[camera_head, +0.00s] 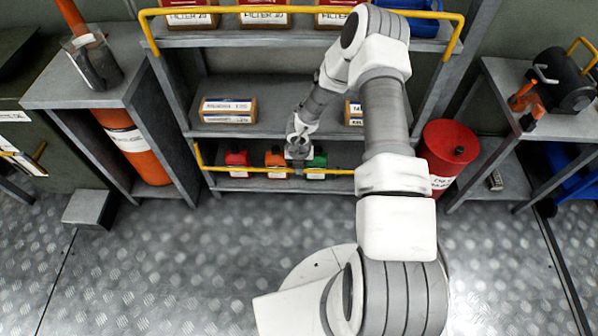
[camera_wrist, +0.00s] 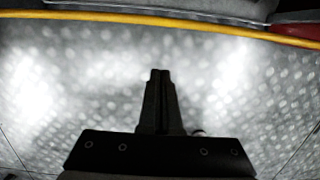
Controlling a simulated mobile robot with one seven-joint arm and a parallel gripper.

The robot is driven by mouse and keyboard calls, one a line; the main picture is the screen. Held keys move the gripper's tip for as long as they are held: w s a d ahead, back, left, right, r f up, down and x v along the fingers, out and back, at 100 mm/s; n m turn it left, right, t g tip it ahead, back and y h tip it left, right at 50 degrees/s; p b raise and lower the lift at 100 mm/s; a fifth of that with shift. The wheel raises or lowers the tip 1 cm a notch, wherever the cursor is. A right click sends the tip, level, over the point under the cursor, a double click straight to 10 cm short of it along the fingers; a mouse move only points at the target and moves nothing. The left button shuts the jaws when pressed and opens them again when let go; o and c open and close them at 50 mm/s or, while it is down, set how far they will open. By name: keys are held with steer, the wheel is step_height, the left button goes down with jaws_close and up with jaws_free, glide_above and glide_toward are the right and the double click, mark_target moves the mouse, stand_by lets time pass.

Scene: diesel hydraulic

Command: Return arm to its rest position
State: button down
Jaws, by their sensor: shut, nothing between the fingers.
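My arm reaches forward toward a grey shelf rack (camera_head: 275,92), with its elbow raised near the top shelf and its wrist bent downward. My gripper (camera_head: 299,155) is near the lowest shelf, by the small red, orange and green containers there. In the wrist view my gripper (camera_wrist: 160,75) has its two fingers together with nothing between them. Beyond the fingers is the metal tread-plate floor, and a yellow rail (camera_wrist: 150,15) crosses the top of that view. In the head view the fingertips are too small to make out clearly.
The rack has yellow rails (camera_head: 300,10) along its top and lowest shelves. The lowest shelf holds a red container (camera_head: 237,163), an orange one (camera_head: 275,162) and a green one (camera_head: 317,165). A red drum (camera_head: 447,155) stands right of the rack. The floor (camera_head: 170,260) at front left is clear.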

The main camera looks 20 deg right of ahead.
steer(key=shift+r, duration=0.45)
